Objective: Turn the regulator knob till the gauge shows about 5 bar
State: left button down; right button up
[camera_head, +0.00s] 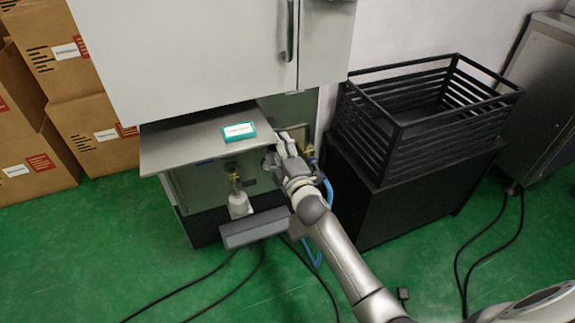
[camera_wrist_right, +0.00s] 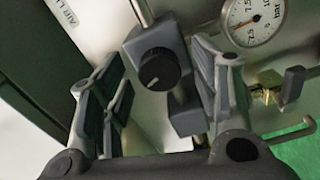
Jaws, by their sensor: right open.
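The black regulator knob (camera_wrist_right: 152,69) has a pale pointer line and sits on a grey regulator body on the panel, in the right wrist view. My right gripper (camera_head: 281,150) is at the machine's lower panel in the head view. It is open in the right wrist view (camera_wrist_right: 162,75), with one finger on each side of the knob; I see gaps, and no clear contact. The round white gauge (camera_wrist_right: 254,20), marked bar, is cut by the top edge. Its red needle shows, but I cannot read an exact value. My left gripper is not in view.
A grey shelf (camera_head: 180,147) with a teal box (camera_head: 239,131) juts out left of my right gripper. A black slatted crate (camera_head: 415,130) stands on a black cabinet to the right. Brass fittings (camera_wrist_right: 268,82) sit below the gauge. Cables lie on the green floor.

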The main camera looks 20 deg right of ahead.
jog(key=s, duration=1)
jog(key=shift+s+d, duration=0.15)
jog(key=shift+s, duration=0.05)
jog(key=shift+f, duration=0.1)
